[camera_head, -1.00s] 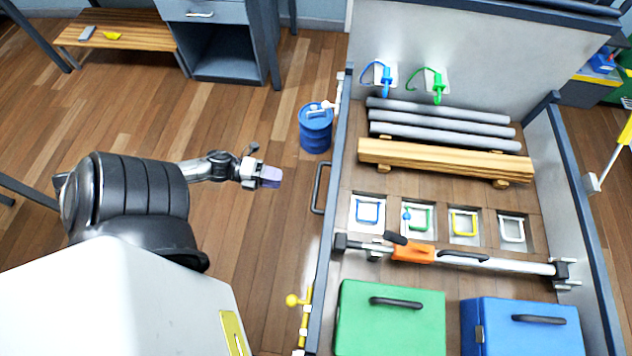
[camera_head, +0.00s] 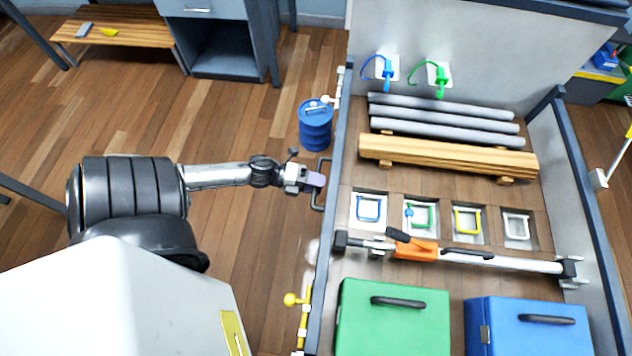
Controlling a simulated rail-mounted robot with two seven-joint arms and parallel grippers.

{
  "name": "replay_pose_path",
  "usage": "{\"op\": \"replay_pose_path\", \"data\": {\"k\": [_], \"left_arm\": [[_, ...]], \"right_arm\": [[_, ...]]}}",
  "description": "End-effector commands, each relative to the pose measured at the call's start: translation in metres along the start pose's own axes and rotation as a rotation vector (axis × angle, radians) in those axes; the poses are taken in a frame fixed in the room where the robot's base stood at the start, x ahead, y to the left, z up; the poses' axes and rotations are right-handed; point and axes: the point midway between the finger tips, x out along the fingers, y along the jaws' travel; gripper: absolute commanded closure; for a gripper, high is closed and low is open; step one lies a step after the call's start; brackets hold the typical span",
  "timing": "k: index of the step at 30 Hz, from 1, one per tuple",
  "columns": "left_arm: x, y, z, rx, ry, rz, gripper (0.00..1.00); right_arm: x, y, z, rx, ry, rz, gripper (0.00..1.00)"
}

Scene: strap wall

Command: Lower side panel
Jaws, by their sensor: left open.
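The left side panel (camera_head: 334,165) stands upright along the left edge of the cargo bed, seen from above as a narrow dark rim. A dark bar handle (camera_head: 319,187) sits on its outer face. My left gripper (camera_head: 318,181) is open at this handle, its fingertips overlapping it in the picture; I cannot tell whether they touch it. A yellow latch with a round knob (camera_head: 291,299) is at the panel's near end. A white latch (camera_head: 334,100) is at its far end. My right gripper is not in view.
A blue drum (camera_head: 315,126) stands on the floor close to the panel's far end. The bed holds grey pipes, timber, an orange-handled bar (camera_head: 415,250), a green case (camera_head: 393,318) and a blue case (camera_head: 530,325). Floor left of the panel is mostly clear.

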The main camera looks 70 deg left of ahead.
Motion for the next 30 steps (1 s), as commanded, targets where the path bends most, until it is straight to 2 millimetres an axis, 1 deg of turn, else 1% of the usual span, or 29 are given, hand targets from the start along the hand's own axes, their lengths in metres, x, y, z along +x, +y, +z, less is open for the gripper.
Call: {"op": "replay_pose_path", "data": {"k": [7,8,20,30], "left_arm": [[0.0005,-0.0003,0.0001,0.0,0.0,0.0,0.59],[0.0004,-0.0003,0.0001,0.0,0.0,0.0,0.61],[0.0003,-0.0003,0.0001,0.0,0.0,-0.001,1.0],[0.0002,-0.0001,0.0001,0.0,0.0,-0.002,1.0]], "right_arm": [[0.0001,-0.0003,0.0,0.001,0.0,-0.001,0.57],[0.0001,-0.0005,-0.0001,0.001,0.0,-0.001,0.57],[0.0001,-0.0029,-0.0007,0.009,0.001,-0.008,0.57],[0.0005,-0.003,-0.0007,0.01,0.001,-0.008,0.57]]}}
